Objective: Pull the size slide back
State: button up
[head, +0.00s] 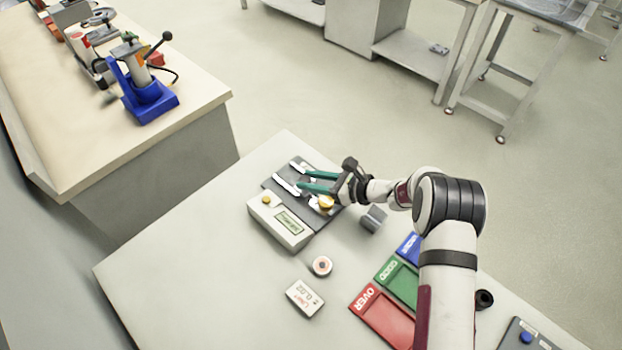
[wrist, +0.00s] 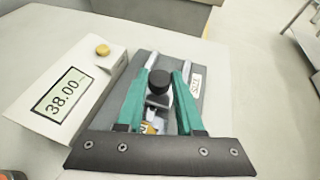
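The gauge, a white box (head: 280,222) with a dark base plate, stands on the near table. In the wrist view its display (wrist: 61,96) reads 38.00, with a yellow button (wrist: 102,50) beside it. A black round knob (wrist: 160,80), seemingly the size slide's, stands on the dark plate. My gripper (head: 308,182) reaches over the plate from the right. Its two teal fingers (wrist: 164,76) are apart, one on each side of the knob; I cannot tell whether either touches it.
A small round part (head: 321,266) and a white labelled block (head: 305,298) lie in front of the gauge. Red (head: 383,318), green (head: 400,281) and blue (head: 409,246) trays lie to the right. A grey block (head: 373,218) stands close to my wrist. The table's left front is clear.

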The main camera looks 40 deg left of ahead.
grip_shut()
dwell(1.0)
